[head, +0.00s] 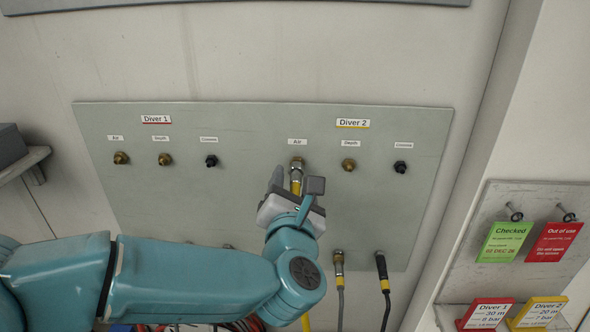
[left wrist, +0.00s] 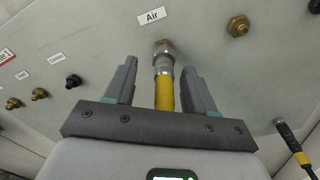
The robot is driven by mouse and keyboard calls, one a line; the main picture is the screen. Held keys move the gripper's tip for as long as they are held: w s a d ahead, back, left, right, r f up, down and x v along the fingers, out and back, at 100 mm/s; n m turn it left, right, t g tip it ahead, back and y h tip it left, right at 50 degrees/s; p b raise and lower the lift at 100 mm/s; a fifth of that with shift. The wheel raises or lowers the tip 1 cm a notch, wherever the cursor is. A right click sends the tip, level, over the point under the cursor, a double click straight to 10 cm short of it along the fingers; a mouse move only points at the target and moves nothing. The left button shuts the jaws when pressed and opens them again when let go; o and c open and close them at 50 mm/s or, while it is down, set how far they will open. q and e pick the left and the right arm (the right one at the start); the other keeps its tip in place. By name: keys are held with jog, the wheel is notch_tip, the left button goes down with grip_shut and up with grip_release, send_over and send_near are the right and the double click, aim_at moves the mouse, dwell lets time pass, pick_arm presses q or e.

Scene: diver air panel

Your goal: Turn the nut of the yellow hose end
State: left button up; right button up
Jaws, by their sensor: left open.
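In the left wrist view the nut (left wrist: 163,46) sits above a silver collar and the yellow hose (left wrist: 164,95). My left gripper (head: 295,185) is open just below the nut. Its two fingers (left wrist: 160,85) stand on either side of the hose, with a gap on both sides. The nut lies beyond the fingertips. My right gripper does not show.
The brass Depth fitting (head: 348,165) and black Comms fitting (head: 400,168) are to the right. Two hose ends hang below, one brass (head: 339,262) and one black (head: 381,265). Green (head: 507,242) and red (head: 554,242) tags hang at the right. A shelf (head: 24,164) is at the left.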

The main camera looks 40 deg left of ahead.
pick_arm(q)
jog(key=shift+w+a, duration=0.25)
jog(key=shift+w, duration=0.75)
jog(key=shift+a, duration=0.25)
jog(key=shift+d, duration=0.15)
grip_shut()
